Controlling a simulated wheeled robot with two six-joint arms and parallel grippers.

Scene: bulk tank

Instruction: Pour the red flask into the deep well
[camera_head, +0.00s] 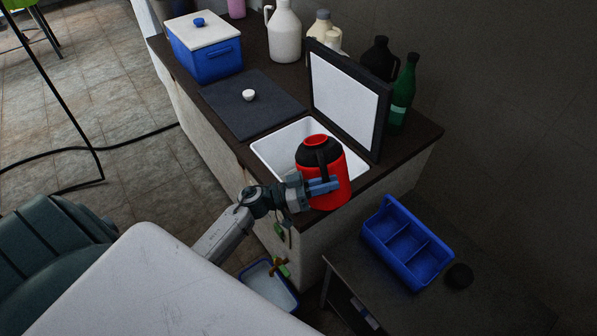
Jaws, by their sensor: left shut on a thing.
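The red flask (338,187) has a black top with a red rim and a black handle. My left gripper (324,186) is shut on it from the left side. The flask stands about upright in the view, over the front right part of the white well (275,149) in the dark counter. It hides part of the well, and I cannot tell whether it touches the counter edge. The well's raised lid (343,98), white with a dark frame, stands behind it. My right gripper is not in view.
A blue box with white lid (205,56), a white jug (284,32), a dark jug (379,60) and a green bottle (403,92) stand on the counter. A small white cup (249,95) sits on a dark panel. A blue caddy (408,246) is at lower right.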

